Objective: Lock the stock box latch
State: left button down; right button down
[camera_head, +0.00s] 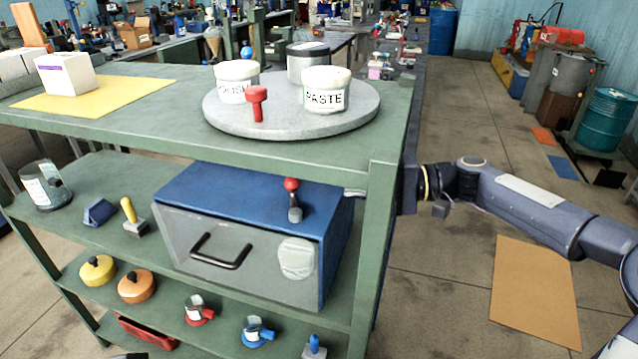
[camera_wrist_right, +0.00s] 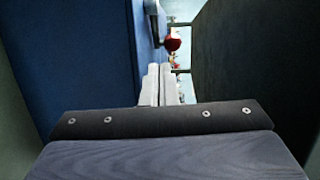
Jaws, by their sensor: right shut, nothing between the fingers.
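The stock box (camera_head: 225,235), with a blue lid and grey front, sits on the middle shelf. Its front has a black handle and a pale blank label. The latch (camera_head: 294,202), a short grey lever with a red knob, stands upright at the lid's front right; its knob also shows in the wrist view (camera_wrist_right: 173,40). My right gripper (camera_head: 354,192) reaches in from the right behind the shelf post, fingertips just right of the box and apart from the latch. In the wrist view its pale fingers (camera_wrist_right: 160,85) are shut and empty, alongside the blue box wall.
The green shelf post (camera_head: 378,255) stands in front of my right wrist. The upper shelf overhangs the box and carries a round grey turntable (camera_head: 225,120) with jars. Small tools and several coloured round items sit left of and below the box.

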aim_at(316, 198)
jog(key=a, duration=0.3)
jog(key=a+p, duration=0.1)
jog(key=a, duration=0.3)
jog(key=shift+w+a+r, duration=0.15)
jog(key=shift+a, duration=0.15)
jog(key=shift+w+a, duration=0.25)
jog(key=shift+a, duration=0.1)
jog(key=shift+d, duration=0.15)
